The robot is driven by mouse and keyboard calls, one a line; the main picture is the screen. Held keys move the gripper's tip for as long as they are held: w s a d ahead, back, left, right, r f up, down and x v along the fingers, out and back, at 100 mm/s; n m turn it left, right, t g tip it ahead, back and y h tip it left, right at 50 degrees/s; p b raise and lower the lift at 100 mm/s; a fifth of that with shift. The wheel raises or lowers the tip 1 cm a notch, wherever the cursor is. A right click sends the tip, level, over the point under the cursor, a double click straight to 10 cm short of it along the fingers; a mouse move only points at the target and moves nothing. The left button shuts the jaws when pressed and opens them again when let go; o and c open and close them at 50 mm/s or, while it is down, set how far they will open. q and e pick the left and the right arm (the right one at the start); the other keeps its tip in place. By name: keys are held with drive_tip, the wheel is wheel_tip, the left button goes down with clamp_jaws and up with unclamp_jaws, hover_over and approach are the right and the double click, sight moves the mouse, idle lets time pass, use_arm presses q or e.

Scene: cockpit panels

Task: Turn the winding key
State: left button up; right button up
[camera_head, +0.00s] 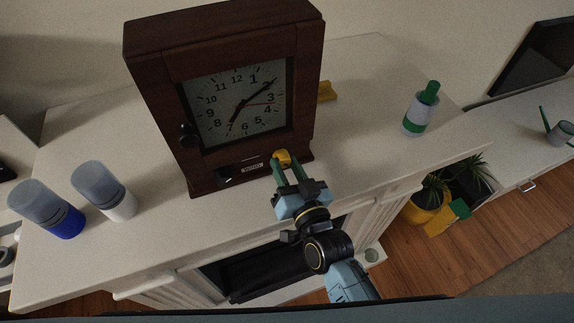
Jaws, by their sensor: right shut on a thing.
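A dark wooden clock (157,107) with a square white dial (225,100) stands on the pale mantel. A yellow winding key (283,157) sits low on the clock's front, near its right corner. My right gripper (286,165) reaches up from below, its green fingers shut on the key. The fingers hide part of the key, so its exact angle is hard to tell. A dark round knob (188,135) is on the left of the clock's front. My left gripper is not in view.
Two grey-capped bottles, one blue (66,224) and one white (122,207), stand left on the mantel (200,236). A green and white bottle (417,115) stands on the right. A yellow object (326,91) lies behind the clock. A potted plant (428,208) stands below right.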

idle(0.3)
drive_tip(key=o, duration=1)
drive_tip(key=b+v, duration=0.1)
drive_tip(key=v, duration=1.2)
drive_tip(key=shift+s, duration=0.2)
